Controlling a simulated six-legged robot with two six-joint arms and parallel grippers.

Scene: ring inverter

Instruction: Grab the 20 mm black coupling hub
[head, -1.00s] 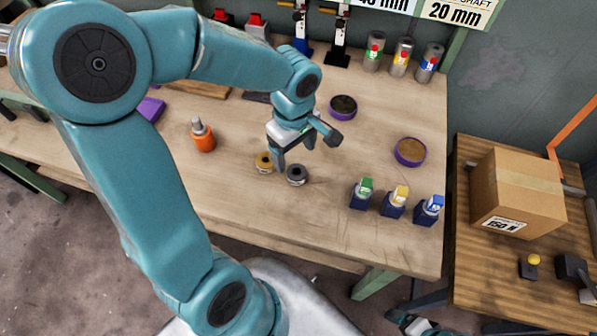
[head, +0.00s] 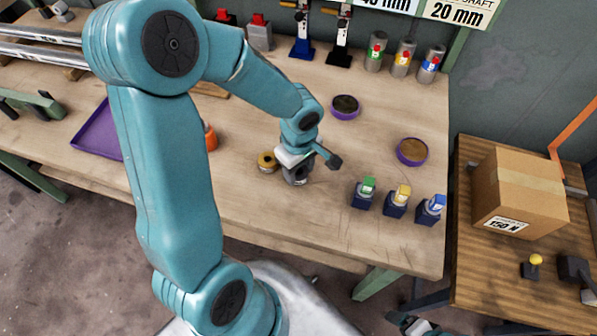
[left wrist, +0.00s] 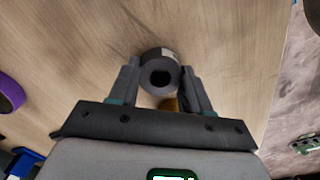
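The black coupling hub (head: 297,176), a short dark ring, stands on the wooden bench below my left gripper (head: 294,172). In the left wrist view the hub (left wrist: 160,72) sits between the two fingers of my left gripper (left wrist: 161,82), its round bore facing the camera. The fingers lie close along both sides; I cannot tell whether they press on it. A brass-coloured hub (head: 267,162) stands just left of it and shows partly behind a finger in the wrist view (left wrist: 168,103). Part of my right gripper (head: 416,327) shows at the bottom edge, its fingers unclear.
Green, yellow and blue-topped blocks (head: 398,200) stand right of the hub. Two round purple trays (head: 411,152) lie farther back. An orange bottle (head: 210,137) is partly hidden by my left arm. A cardboard box (head: 520,195) sits on the right table.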

